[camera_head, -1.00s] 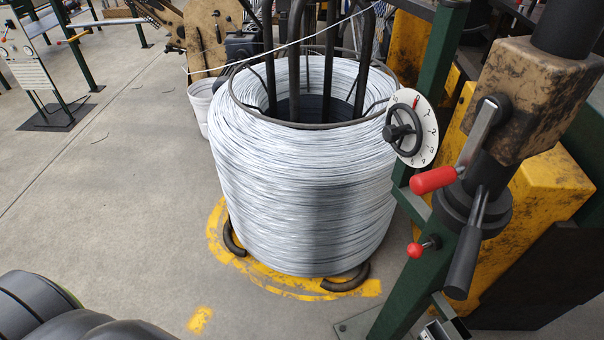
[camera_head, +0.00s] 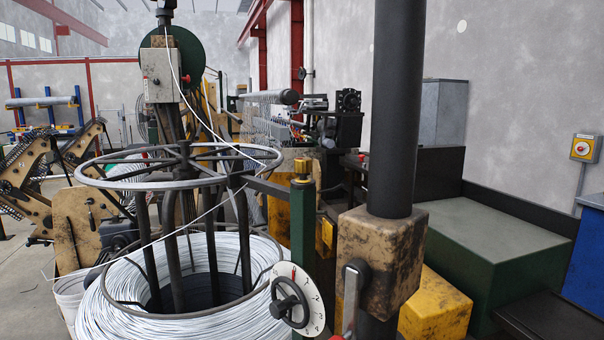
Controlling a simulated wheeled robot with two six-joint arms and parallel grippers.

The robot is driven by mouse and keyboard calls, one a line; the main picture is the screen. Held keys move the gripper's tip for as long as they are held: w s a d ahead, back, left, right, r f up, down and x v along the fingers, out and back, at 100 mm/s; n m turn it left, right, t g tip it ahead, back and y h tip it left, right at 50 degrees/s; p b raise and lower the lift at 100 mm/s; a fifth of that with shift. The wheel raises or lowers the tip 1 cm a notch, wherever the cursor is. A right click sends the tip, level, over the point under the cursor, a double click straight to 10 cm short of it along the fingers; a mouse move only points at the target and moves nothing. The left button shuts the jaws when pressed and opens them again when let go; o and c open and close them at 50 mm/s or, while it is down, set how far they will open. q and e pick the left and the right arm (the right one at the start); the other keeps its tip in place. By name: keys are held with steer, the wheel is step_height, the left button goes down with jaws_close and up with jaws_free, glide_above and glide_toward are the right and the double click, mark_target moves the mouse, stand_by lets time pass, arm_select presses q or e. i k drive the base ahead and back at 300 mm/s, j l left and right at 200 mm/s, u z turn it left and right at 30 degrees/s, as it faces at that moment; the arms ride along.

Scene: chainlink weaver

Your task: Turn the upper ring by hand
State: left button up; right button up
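The upper ring (camera_head: 140,186) is a pale metal hoop lying level on dark spokes and posts, above a large coil of silvery wire (camera_head: 110,310). A single pale wire runs down from above to the ring's right side, then on down to the left. A thinner, darker lower ring (camera_head: 262,240) rests at the top of the coil. A white numbered dial with a black handwheel (camera_head: 313,300) stands at the coil's right. Neither of my grippers is in view, and no hand touches the ring.
A thick black column with a worn tan block (camera_head: 385,260) rises close at the right of the coil. A green post with a brass cap (camera_head: 303,170) stands right of the ring. A green cabinet (camera_head: 500,260) and yellow housing (camera_head: 435,305) lie further right.

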mark_target(184, 160)
steer(key=u, duration=1.15)
steer(key=i+z, duration=0.25)
steer(key=z, duration=0.2)
steer(key=i+j+z, duration=0.2)
steer(key=z, duration=0.2)
steer(key=i+j+z, duration=0.15)
steer(key=z, duration=0.3)
